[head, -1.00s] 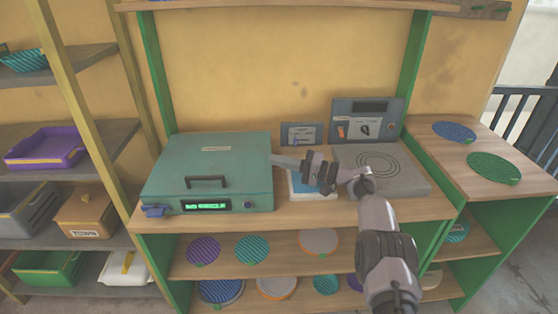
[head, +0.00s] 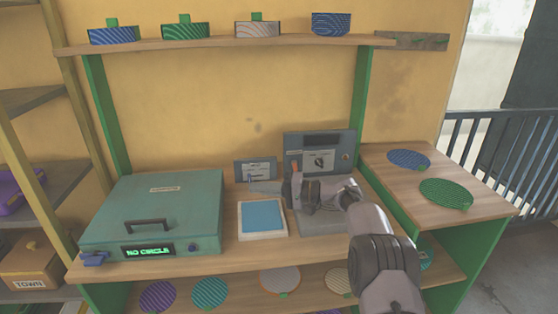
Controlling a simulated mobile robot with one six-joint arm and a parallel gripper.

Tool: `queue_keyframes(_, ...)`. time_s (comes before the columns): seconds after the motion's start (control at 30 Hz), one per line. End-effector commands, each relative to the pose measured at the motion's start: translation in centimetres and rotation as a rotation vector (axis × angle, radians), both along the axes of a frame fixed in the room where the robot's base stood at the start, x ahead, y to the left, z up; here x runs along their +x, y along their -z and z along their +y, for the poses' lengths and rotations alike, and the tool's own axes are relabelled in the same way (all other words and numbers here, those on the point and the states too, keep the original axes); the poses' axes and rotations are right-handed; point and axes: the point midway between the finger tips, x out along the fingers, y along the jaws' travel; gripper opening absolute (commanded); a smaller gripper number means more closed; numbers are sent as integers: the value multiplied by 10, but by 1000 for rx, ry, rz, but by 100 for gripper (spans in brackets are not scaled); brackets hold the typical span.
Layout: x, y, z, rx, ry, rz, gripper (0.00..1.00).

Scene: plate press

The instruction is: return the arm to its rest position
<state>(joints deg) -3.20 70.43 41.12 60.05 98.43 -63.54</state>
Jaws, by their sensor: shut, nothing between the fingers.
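My gripper (head: 268,190) is shut and empty. It points left above the bench, in front of the small grey panel (head: 255,170) and just beyond the white-framed blue pad (head: 262,218). My arm (head: 383,265) rises from the bottom right and bends left at the wrist. It covers much of the grey plate unit (head: 322,224) behind it. I cannot tell the exact height of the gripper over the bench.
The teal press (head: 165,205) is closed at left, its display reading "NO CIRCLE". An upright control panel (head: 320,152) stands behind my wrist. Patterned blocks line the upper shelf (head: 225,42). Blue (head: 408,159) and green discs (head: 446,193) lie on the right side table.

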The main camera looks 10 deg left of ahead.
Motion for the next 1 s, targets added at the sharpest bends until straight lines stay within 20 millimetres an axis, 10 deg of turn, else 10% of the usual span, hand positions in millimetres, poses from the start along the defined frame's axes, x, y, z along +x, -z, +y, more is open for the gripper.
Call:
queue_keyframes(0.17, -64, -85, -33, -337, 69, 102, 0)
queue_keyframes(0.3, -161, -120, -83, -611, 196, 163, 0)
queue_keyframes(0.6, -382, -82, -205, -1037, 572, 153, 0)
queue_keyframes(0.77, -428, -51, -235, -1115, 680, 121, 0)
queue_keyframes(1.0, -434, -45, -240, -1127, 696, 116, 0)
